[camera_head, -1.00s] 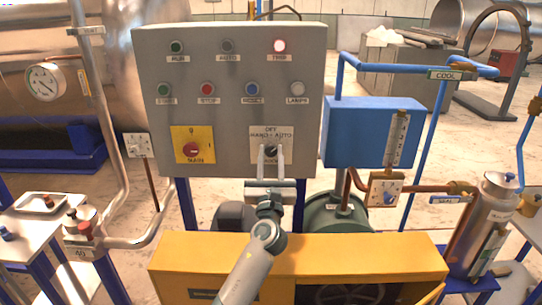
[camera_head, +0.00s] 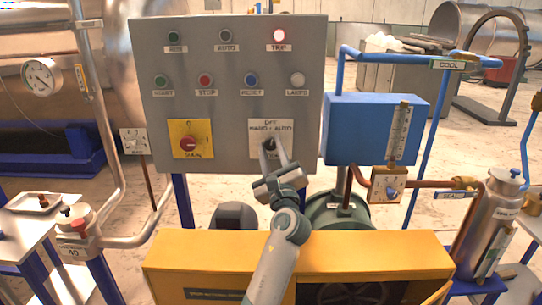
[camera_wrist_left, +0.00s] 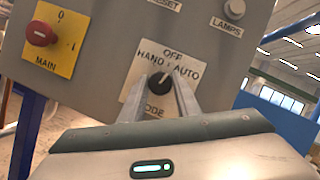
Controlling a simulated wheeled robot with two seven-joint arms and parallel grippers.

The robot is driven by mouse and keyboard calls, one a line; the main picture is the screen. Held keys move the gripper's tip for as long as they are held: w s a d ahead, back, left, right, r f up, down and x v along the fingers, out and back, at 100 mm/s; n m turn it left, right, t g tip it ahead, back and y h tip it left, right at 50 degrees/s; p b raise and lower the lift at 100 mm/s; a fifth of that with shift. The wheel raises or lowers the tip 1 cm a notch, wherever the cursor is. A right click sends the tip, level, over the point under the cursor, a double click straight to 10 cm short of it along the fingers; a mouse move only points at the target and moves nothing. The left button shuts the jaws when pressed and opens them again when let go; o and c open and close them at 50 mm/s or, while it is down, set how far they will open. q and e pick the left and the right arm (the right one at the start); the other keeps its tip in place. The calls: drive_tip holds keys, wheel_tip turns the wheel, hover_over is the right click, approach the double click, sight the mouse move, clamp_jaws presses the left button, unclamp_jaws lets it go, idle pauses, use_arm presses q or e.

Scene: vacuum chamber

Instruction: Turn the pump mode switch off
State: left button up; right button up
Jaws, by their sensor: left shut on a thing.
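The pump mode switch is a black knob (camera_head: 268,144) on a white plate (camera_head: 284,128) marked OFF, HAND and AUTO, low on the right of the grey control panel. It also shows in the left wrist view as a black knob (camera_wrist_left: 159,82) with a pale mark pointing up and to the right; I cannot tell its exact setting. My left gripper (camera_head: 274,153) is shut on the knob, one finger on each side. Its wrist is tilted, right side higher. In the left wrist view the fingertips (camera_wrist_left: 163,92) partly cover the knob and lower label. My right gripper is not in view.
A red MAIN knob (camera_head: 188,144) on a yellow plate sits left of the switch. A yellow housing (camera_head: 200,255) stands below the panel, and a blue box (camera_head: 360,130) to the right.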

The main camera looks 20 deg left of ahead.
use_arm(q)
drive_tip(key=shift+n+g+y+b, duration=0.5)
drive_tip(key=shift+n+g+b, duration=0.1)
drive_tip(key=shift+n, duration=1.3)
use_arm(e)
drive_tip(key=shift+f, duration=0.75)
use_arm(q)
drive_tip(key=o, duration=1)
drive_tip(key=shift+f, duration=0.15)
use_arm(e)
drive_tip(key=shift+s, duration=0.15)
